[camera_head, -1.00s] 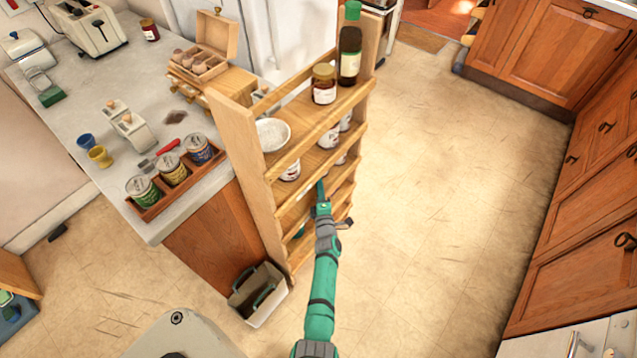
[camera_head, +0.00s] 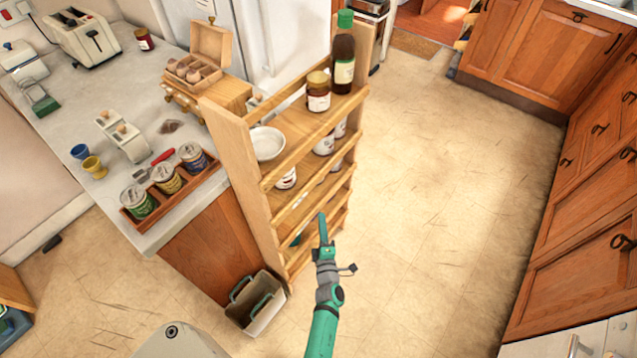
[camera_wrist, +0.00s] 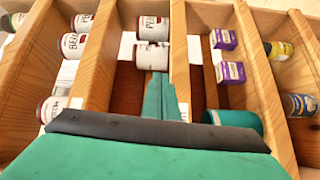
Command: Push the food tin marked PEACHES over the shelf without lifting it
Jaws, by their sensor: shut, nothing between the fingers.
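The wooden shelf rack (camera_head: 250,160) holds white-labelled tins. In the wrist view a tin with a label that seems to begin "PE" (camera_wrist: 153,28) stands in one shelf bay, with another white tin (camera_wrist: 152,56) beside it. I cannot read the full word PEACHES on either. Tins with labels like "BEA" (camera_wrist: 70,44) are in the neighbouring bay. My gripper (camera_head: 322,228) is shut and empty in front of the rack's lower shelves. In the wrist view my gripper (camera_wrist: 160,92) points at the bay with the "PE" tin; its tip overlaps the nearer tin's lower edge, and contact cannot be told.
Wooden rails front each shelf. Purple boxes (camera_wrist: 231,72), a teal round object (camera_wrist: 237,119) and a blue tin (camera_wrist: 298,104) occupy other bays. Floor to the right is clear.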

